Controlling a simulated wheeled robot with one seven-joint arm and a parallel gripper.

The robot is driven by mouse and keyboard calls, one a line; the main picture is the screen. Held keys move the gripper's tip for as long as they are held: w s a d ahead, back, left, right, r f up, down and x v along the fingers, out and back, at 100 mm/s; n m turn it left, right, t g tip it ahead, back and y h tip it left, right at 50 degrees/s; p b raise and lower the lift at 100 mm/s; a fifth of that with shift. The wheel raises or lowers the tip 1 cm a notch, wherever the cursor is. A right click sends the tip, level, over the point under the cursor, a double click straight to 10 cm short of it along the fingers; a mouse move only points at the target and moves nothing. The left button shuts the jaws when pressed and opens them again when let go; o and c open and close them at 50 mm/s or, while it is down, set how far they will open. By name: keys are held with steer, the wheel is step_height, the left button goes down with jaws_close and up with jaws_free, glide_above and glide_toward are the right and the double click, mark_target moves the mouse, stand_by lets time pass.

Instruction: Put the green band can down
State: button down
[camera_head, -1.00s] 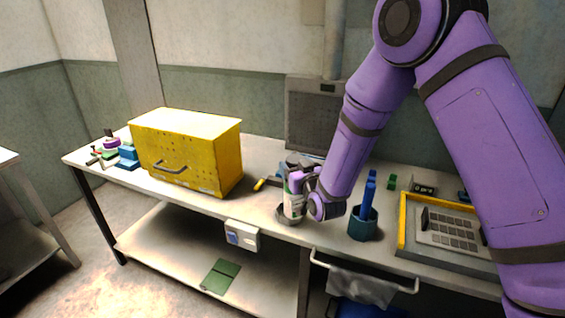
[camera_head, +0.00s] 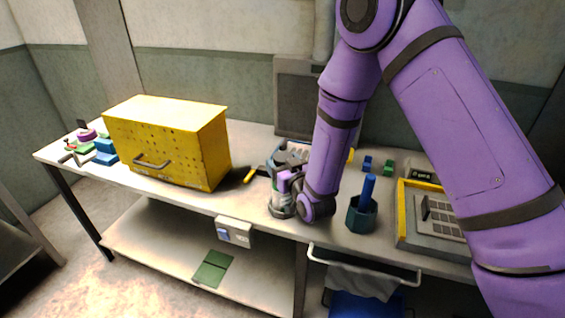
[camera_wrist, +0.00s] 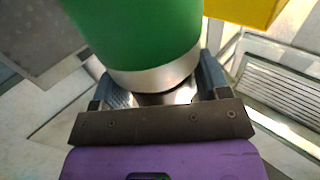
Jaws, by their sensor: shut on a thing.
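The green band can (camera_head: 282,201) is at the front edge of the bench, partly hidden by my gripper (camera_head: 288,184). In the wrist view, the can (camera_wrist: 140,35) shows a wide green band and a bare silver end. It sits between the two dark fingers of my gripper (camera_wrist: 157,88), which is shut on it. In the head view the can looks close to upright, with its lower end at or just above a round grey dish-like base (camera_head: 280,212). I cannot tell whether it touches.
A yellow drawer box (camera_head: 165,145) stands to the left. A dark teal pot (camera_head: 361,217) with a blue-handled thing is close on the right. A yellow-edged tray (camera_head: 402,222) lies farther right. A yellow-handled tool (camera_head: 250,175) lies behind the can.

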steer(key=shift+f, duration=0.1)
steer(key=shift+c, duration=0.5)
jaws_free()
steer(key=shift+s+d, duration=0.1)
steer(key=shift+s, duration=0.05)
steer(key=v, duration=1.1)
steer(key=shift+s, duration=0.3)
steer(key=shift+d, duration=0.15)
